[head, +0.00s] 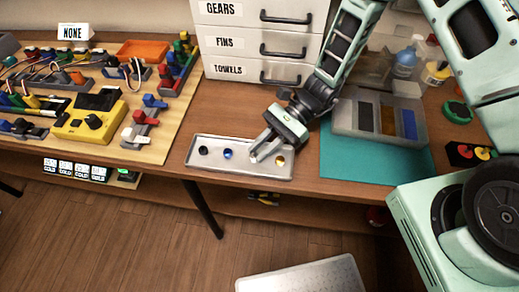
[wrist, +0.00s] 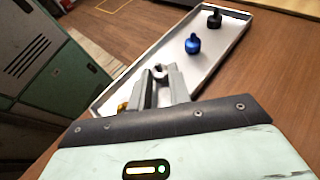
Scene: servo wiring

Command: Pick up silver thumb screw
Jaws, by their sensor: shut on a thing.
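The silver thumb screw (wrist: 160,71) shows between the fingertips of my gripper (wrist: 159,80) in the wrist view. The fingers are shut on it, over the white tray (wrist: 226,47). In the head view my gripper (head: 264,153) reaches down into the tray (head: 193,165); the silver screw is hidden or too small to tell there. A blue thumb screw (head: 228,154) and a black one (head: 203,150) stand to the left of my gripper. A gold one (head: 280,161) is just right of it, mostly hidden behind a finger in the wrist view.
White drawers (head: 262,41) labelled gears, fins and towels stand behind the tray. A wooden board (head: 105,137) with servo parts lies to the left. A teal mat (head: 345,165) with a clear divided box (head: 376,117) lies to the right.

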